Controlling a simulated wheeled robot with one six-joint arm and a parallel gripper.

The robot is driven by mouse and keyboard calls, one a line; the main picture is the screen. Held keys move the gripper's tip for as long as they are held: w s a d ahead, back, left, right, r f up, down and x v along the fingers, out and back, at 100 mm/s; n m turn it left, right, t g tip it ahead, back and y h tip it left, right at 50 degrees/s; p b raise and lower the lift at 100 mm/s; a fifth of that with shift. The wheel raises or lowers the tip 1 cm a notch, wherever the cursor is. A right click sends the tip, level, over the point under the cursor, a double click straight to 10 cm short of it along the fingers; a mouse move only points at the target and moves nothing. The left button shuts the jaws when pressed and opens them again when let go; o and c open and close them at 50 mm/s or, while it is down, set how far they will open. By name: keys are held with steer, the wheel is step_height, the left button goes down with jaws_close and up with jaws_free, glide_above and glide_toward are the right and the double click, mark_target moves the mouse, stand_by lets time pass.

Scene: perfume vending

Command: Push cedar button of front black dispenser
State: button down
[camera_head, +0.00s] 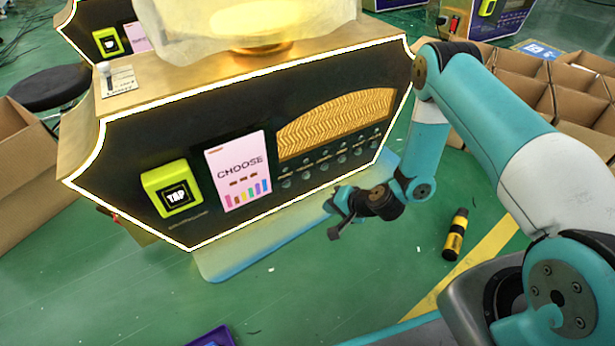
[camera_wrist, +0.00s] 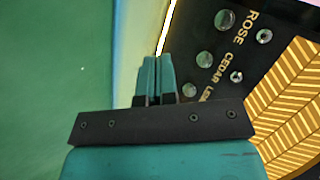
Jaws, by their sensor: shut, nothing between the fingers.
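The black dispenser (camera_head: 150,140) has a glowing white outline, a yellow TAP reader, a pink CHOOSE panel and a row of small round buttons under a gold wavy panel. In the wrist view the CEDAR label sits beside a round silvery button, the cedar button (camera_wrist: 205,59), between the ROSE button (camera_wrist: 225,19) and another partly labelled button (camera_wrist: 190,90). My gripper (camera_head: 333,208) is in front of the dispenser's lower right part. It is shut and empty; in the wrist view its fingertips (camera_wrist: 158,60) lie left of the cedar button, by the glowing edge. Contact cannot be told.
Open cardboard boxes (camera_head: 525,75) stand at the upper right, and another box (camera_head: 28,165) at the left. A black and yellow bottle-like object (camera_head: 455,235) is on the green floor. A small vial (camera_head: 104,75) stands on the dispenser's top. More dispensers are behind.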

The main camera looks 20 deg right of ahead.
mark_target(306, 175)
steer(key=w+a+b, duration=0.2)
steer(key=w, duration=0.6)
steer(key=shift+w+a+b, duration=0.2)
steer(key=shift+a+b, duration=0.05)
steer(key=shift+b, duration=0.1)
steer(key=shift+w, duration=0.1)
stand_by(1.7)
steer(key=shift+w+a, duration=0.1)
steer(key=shift+w, duration=0.2)
steer(key=shift+w+a, duration=0.15)
steer(key=shift+w, duration=0.3)
stand_by(0.5)
stand_by(0.4)
steer(key=shift+s+d+p, duration=0.3)
steer(key=shift+s+p, duration=0.15)
steer(key=shift+s, duration=0.4)
